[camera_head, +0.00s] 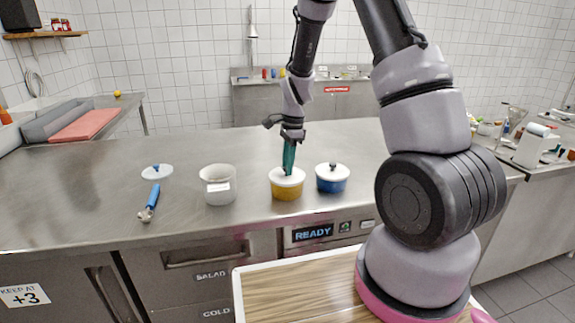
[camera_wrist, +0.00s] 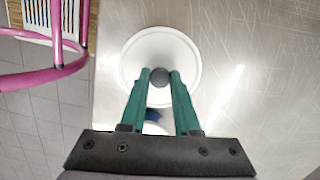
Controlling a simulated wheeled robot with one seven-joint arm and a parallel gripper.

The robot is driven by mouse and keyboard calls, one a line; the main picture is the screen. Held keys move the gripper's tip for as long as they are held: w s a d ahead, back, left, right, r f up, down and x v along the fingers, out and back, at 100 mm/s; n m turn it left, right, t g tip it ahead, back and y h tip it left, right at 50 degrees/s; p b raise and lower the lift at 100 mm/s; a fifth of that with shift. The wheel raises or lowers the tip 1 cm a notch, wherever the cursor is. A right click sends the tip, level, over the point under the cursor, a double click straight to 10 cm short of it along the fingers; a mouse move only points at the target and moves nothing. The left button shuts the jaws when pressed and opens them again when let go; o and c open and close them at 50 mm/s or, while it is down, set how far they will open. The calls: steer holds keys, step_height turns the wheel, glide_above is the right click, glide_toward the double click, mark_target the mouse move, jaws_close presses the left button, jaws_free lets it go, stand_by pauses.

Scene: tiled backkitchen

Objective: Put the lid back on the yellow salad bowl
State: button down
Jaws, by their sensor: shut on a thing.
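The yellow salad bowl (camera_head: 286,192) stands on the steel counter, near its front edge. A white round lid (camera_head: 288,175) lies over its top and looks level; I cannot tell whether it is fully seated. My gripper (camera_head: 289,168) points down with its green fingers over this lid. In the wrist view, my gripper (camera_wrist: 160,76) is shut on the lid's dark round knob (camera_wrist: 159,74). The white lid (camera_wrist: 160,48) fills the space beneath the fingertips there and hides the bowl.
A blue bowl (camera_head: 332,184) with a white lid stands close to the right. To the left are a white tub (camera_head: 218,187), a blue-handled tool (camera_head: 149,203) and another white lid (camera_head: 157,172) with a blue knob. The counter behind is clear.

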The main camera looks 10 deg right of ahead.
steer(key=shift+c, duration=0.4)
jaws_free()
steer(key=shift+r, duration=0.1)
steer(key=shift+r, duration=3.4)
jaws_close()
